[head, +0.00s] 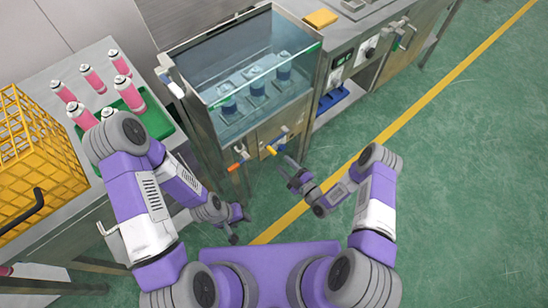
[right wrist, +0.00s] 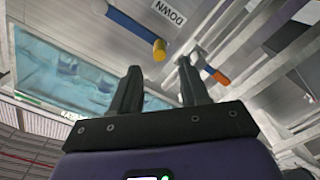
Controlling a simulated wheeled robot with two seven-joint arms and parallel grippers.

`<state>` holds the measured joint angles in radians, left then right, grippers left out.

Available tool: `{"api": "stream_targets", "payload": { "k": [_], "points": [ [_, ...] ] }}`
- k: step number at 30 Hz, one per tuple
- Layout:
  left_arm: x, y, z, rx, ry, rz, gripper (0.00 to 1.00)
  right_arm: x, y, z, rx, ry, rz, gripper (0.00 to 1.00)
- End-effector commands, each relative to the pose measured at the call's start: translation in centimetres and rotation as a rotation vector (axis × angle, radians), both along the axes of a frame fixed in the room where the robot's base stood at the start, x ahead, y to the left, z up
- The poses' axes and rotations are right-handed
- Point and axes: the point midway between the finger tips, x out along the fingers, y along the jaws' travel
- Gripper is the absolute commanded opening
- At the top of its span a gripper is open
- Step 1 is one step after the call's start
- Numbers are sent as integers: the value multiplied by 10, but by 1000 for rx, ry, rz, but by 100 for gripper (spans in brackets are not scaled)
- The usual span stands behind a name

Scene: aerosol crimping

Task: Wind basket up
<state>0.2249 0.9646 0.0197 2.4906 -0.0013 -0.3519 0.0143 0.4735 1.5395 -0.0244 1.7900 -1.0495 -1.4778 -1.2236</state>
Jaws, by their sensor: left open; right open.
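A glass-fronted water tank (head: 205,82) stands at the centre back. Inside it, a basket or holder with blue-and-silver parts (head: 256,88) sits low, seen through the water or glass. On the tank's front are a lever with an orange end (head: 233,167) and a lever with a yellow end (head: 271,150). My right gripper (head: 288,168) is open and empty, just in front of and below the yellow-ended lever. My left gripper (head: 238,222) is open and empty, low at the left.
A side table at left holds a yellow crate (head: 35,150) and pink cans (head: 91,78), some on a green tray (head: 155,117). A workbench (head: 350,30) with a yellow block (head: 320,17) adjoins the tank. Green floor at right is clear.

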Motion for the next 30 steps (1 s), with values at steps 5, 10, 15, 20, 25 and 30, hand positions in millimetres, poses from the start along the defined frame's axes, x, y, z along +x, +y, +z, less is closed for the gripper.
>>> {"api": "stream_targets", "payload": {
  "k": [5,10,15,20,25,30],
  "points": [
    [0,0,-8,0,0,-1,43,19,15,1,-1,-14,4,45],
    [0,0,-16,0,0,0,43,41,31,1,-1,-12,4,45],
    [0,0,-21,0,0,0,43,55,40,1,-1,-9,1,45],
    [0,0,-21,0,0,0,43,59,43,2,-1,-7,2,45],
    [0,0,-21,0,0,0,43,59,43,2,0,-6,2,45],
    [0,0,-21,0,0,0,43,59,43,2,0,-6,2,20]
  ]
}}
